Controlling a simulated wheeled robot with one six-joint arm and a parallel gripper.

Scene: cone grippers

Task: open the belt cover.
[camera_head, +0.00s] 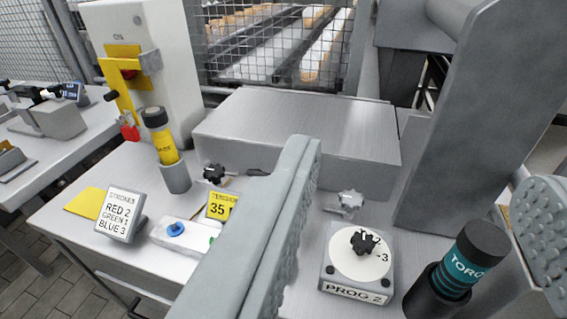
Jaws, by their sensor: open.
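The belt cover appears to be the long brushed-metal box lid (295,108) at the back of the bench, and it lies closed. A black star knob (214,173) is at its lower left front and a pale grey star knob (350,200) at its front right. My gripper (425,185) is open and empty. Its left finger crosses the middle of the picture and hides part of the cover's front. Its right finger, with a studded pad, is at the right edge. I cannot tell how far the fingers are from the cover.
A tall grey panel (455,120) stands right of the cover. Wire mesh (270,45) is behind.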

